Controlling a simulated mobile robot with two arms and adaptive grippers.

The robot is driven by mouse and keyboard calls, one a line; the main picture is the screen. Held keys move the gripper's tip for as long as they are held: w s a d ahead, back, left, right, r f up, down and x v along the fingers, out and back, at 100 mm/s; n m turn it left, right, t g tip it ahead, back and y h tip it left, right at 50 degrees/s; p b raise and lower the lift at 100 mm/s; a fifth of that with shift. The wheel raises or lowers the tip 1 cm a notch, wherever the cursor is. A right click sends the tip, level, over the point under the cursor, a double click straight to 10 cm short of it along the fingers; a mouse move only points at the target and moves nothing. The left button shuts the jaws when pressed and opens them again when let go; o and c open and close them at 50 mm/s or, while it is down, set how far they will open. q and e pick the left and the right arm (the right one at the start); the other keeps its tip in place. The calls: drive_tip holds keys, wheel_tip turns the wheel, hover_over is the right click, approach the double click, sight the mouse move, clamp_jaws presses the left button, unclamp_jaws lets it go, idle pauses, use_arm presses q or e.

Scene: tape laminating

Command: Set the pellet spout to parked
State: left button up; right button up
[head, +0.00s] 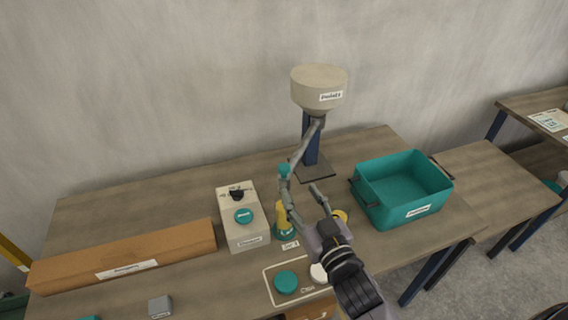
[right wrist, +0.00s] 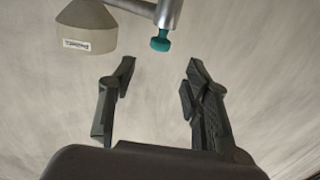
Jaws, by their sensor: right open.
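The pellet hopper (head: 319,88) is a beige drum on a dark blue post at the back of the table; it also shows at the upper left of the right wrist view (right wrist: 86,28). A grey spout arm (head: 305,145) slants from under it toward the front left. A teal knob (head: 284,169) is at its lower end, and the knob also shows in the right wrist view (right wrist: 161,40). My right gripper (head: 300,188) is open and empty, just in front of the knob. In the right wrist view its fingertips (right wrist: 158,68) point toward the knob, apart from it. My left gripper is out of view.
A beige box (head: 252,234) with a black dial and teal button stands left of my gripper. A yellow object (head: 281,214) is partly hidden by it. A teal bin (head: 378,209) stands right, a long brown box (head: 120,257) left. A teal disc (head: 286,281) lies in front.

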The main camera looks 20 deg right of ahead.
sight(286, 171)
drive_tip(key=w, duration=0.3)
drive_tip(key=w+p, duration=0.1)
drive_tip(key=w, duration=0.3)
drive_tip(key=w+a, duration=0.1)
drive_tip(key=w, duration=0.2)
drive_tip(key=shift+w+p, duration=0.35)
drive_tip(key=shift+c, duration=0.5)
clamp_jaws()
